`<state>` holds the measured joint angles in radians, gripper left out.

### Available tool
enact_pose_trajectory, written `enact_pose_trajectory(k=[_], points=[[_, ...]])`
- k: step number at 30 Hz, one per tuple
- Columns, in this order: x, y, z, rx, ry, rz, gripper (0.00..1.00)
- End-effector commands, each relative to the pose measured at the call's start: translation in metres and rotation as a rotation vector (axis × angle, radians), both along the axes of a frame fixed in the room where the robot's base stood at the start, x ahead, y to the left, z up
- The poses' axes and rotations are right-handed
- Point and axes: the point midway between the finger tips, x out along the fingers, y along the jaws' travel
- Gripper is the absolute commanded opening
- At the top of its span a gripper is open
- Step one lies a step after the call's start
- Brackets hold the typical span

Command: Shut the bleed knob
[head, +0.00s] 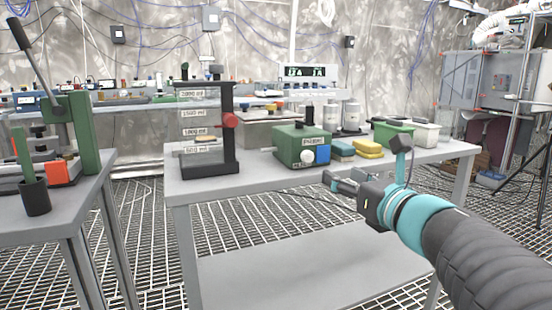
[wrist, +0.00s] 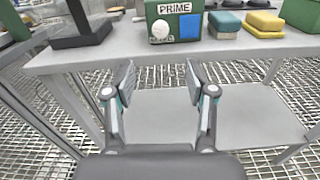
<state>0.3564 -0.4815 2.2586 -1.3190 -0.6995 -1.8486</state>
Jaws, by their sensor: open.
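A green box (head: 288,146) labelled PRIME stands on the grey table, with a round white knob (head: 307,157) on its front beside a blue square (head: 322,155). A black post stands on its top. In the wrist view the white knob (wrist: 160,30) is at the top centre, left of the blue square (wrist: 190,26). I cannot tell for certain which part is the bleed knob. My gripper (wrist: 160,75) is open and empty, in front of the table's front edge and apart from the box. In the head view its fingers (head: 335,182) point left.
A black stand (head: 229,145) with a red knob and volume labels stands left of the box. Blue-and-yellow sponges (head: 342,150) and a green bin (head: 392,134) are on its right. The table's front edge (head: 250,187) lies between gripper and box. A lower shelf (head: 290,265) is bare.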

Motion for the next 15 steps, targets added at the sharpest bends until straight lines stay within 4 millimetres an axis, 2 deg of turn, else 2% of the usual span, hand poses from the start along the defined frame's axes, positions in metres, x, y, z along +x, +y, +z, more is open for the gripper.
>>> enact_pose_trajectory(k=[5, 15], points=[[0.021, 0.008, -0.002, 0.003, 0.003, 0.003, 0.56], [0.082, 0.027, -0.002, 0.005, 0.004, 0.0, 0.56]])
